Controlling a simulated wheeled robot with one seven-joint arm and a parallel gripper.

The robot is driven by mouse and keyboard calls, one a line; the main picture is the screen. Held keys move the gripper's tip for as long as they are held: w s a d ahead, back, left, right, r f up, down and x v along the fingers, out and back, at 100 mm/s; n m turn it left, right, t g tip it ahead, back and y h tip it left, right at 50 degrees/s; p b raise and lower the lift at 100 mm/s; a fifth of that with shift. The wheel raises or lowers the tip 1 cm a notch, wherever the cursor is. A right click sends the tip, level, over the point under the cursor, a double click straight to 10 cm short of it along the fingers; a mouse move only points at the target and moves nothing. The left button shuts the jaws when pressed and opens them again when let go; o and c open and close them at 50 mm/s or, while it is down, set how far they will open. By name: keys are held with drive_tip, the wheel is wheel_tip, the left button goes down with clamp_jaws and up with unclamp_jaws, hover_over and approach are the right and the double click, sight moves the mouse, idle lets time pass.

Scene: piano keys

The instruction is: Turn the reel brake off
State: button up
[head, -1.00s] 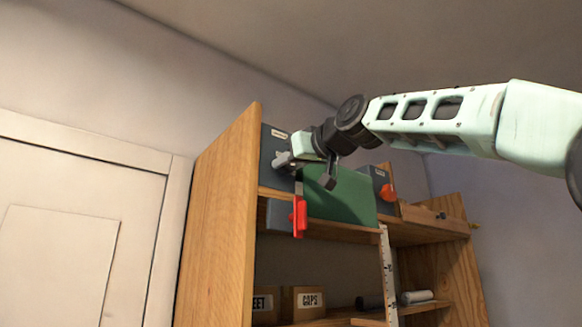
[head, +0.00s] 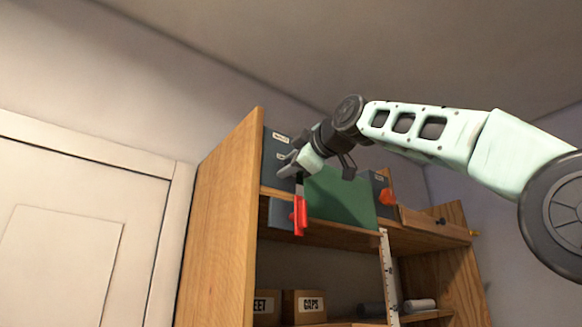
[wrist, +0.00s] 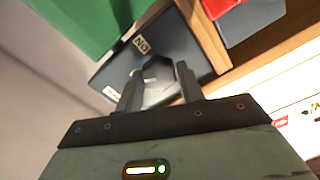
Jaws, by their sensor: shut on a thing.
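A dark grey panel (head: 273,150) with small white labels stands at the upper left of the wooden shelf unit; it also shows in the wrist view (wrist: 118,75). One label in the wrist view (wrist: 143,44) seems to read ON, upside down. My gripper (head: 288,165) is at the panel's face and is shut on the handle, with a finger on either side in the wrist view (wrist: 158,88). The handle's base and exact setting are partly hidden by my fingers.
A green board (head: 338,203) stands right of the panel. A red handle (head: 300,215) on a grey box hangs just below. An orange knob (head: 388,196) is farther right. Labelled boxes (head: 303,305) sit on a lower shelf. The shelf's wooden side (head: 222,220) is close on the left.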

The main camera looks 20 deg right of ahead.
drive_tip(key=n, duration=0.4)
drive_tip(key=shift+a+f+n+b, duration=0.1)
drive_tip(key=shift+n+b, duration=0.25)
drive_tip(key=shift+n, duration=0.05)
idle(0.4)
drive_tip(key=o, duration=1)
drive_tip(key=shift+c, duration=0.2)
drive_tip(key=shift+s, duration=0.1)
drive_tip(key=b+v, duration=0.7)
drive_tip(key=v, duration=1)
drive_tip(key=shift+s, duration=0.1)
